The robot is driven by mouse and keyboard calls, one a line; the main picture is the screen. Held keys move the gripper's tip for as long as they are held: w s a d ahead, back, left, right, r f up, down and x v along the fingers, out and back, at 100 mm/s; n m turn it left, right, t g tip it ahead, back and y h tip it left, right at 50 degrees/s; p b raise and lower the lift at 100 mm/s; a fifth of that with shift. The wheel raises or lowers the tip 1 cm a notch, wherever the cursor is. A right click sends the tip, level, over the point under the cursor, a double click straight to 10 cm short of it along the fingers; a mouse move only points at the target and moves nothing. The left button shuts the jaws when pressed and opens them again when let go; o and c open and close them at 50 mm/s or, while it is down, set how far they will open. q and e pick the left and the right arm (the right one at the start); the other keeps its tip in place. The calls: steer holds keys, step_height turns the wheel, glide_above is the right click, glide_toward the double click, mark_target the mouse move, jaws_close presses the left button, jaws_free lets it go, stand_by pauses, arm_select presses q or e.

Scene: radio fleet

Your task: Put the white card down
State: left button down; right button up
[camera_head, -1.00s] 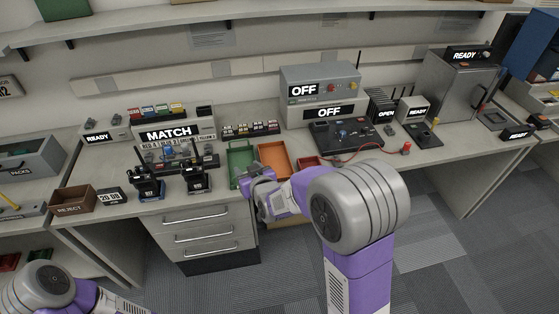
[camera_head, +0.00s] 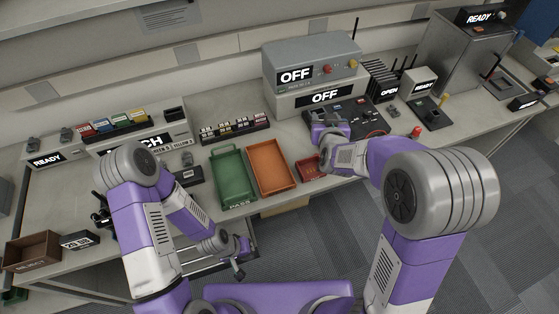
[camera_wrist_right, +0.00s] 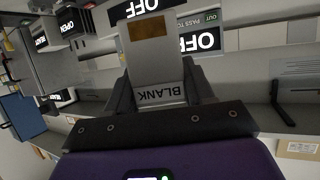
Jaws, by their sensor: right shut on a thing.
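The white card (camera_wrist_right: 158,62), marked BLANK and with a gold patch, is held between the fingers of my right gripper (camera_wrist_right: 165,100) in the right wrist view. In the head view, my right gripper (camera_head: 322,130) is above the left part of the black board (camera_head: 370,118), in front of the grey unit reading OFF. The card cannot be made out there. My left gripper (camera_head: 240,265) hangs low in front of the bench, near the drawers; its jaws are too small to read.
A green tray (camera_head: 233,202), an orange tray (camera_head: 290,183) and a small red tray (camera_head: 309,172) lie left of my right gripper. A red knob (camera_head: 416,132) is to the right. The brown reject box (camera_head: 32,251) is far left.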

steer(key=s+a+f+m+g+h+b, duration=0.1)
steer(key=s+a+f+m+h+b, duration=0.15)
steer(key=a, duration=0.45)
steer(key=s+a+f+m+h+b, duration=0.1)
steer(key=s+a+f+m+h, duration=0.1)
steer(key=a+f+h, duration=0.3)
steer(key=shift+m+y, duration=0.25)
steer(key=shift+y, duration=0.7)
steer(key=shift+s+a+f+b, duration=0.25)
steer(key=shift+f+b, duration=0.5)
steer(key=shift+f, duration=0.85)
steer(key=shift+s+a+f+b, duration=0.25)
steer(key=shift+f+b, duration=0.45)
steer(key=shift+f, duration=0.9)
steer(key=shift+s+a+f+b, duration=0.15)
steer(key=shift+a+f+b, duration=0.2)
steer(key=shift+f+b, duration=0.85)
steer(key=shift+f+p, duration=0.4)
steer(key=shift+p, duration=0.05)
steer(key=shift+f, duration=0.15)
steer(key=o, duration=1)
